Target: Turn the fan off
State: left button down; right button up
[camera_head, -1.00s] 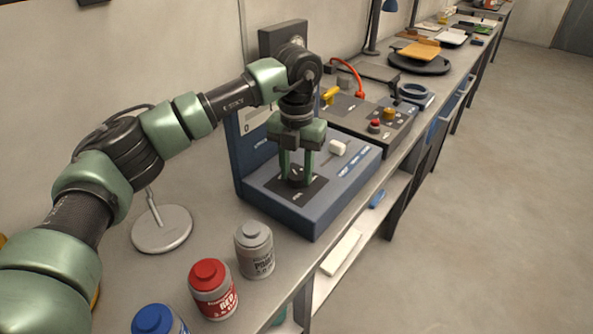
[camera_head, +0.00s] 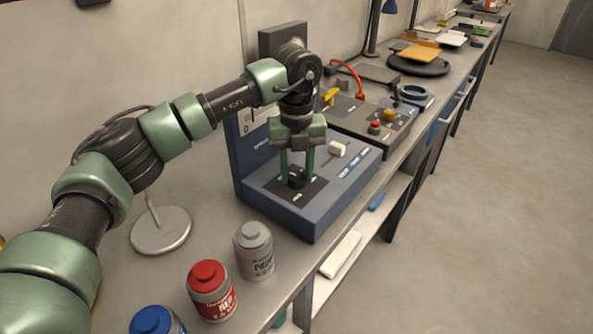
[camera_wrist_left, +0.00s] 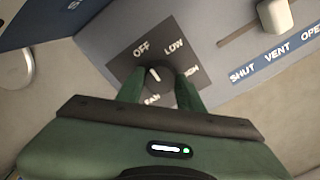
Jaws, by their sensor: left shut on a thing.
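The fan knob (camera_head: 296,182) is a small black dial on a dark plate (camera_head: 314,189) on the blue control unit (camera_head: 268,205). In the left wrist view the knob (camera_wrist_left: 156,74) sits among the labels OFF, LOW, FAN and a partly hidden one that seems to read HIGH. Its white pointer mark leans up and left, toward OFF. My left gripper (camera_head: 296,178) points down from above, its green fingers on both sides of the knob and shut on it. The fingers hide part of the knob and plate. My right gripper is not in view.
A white slider (camera_head: 338,149) stands on the same unit, beside a SHUT/VENT/OPEN strip. Grey (camera_head: 254,251), red (camera_head: 212,291) and blue (camera_head: 156,320) cans stand in front. A second panel (camera_head: 365,118) with a red button lies behind. The floor at right is clear.

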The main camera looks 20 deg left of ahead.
aim_at(297, 175)
pick_arm(q)
jog(key=shift+w+r, duration=0.15)
jog(key=shift+r, duration=0.05)
jog(key=c, duration=0.9)
grip_release()
jog(key=shift+f, duration=0.1)
notch_tip(297, 175, up, 8)
jog(key=shift+f+b, duration=0.1)
jog(key=shift+b, duration=0.35)
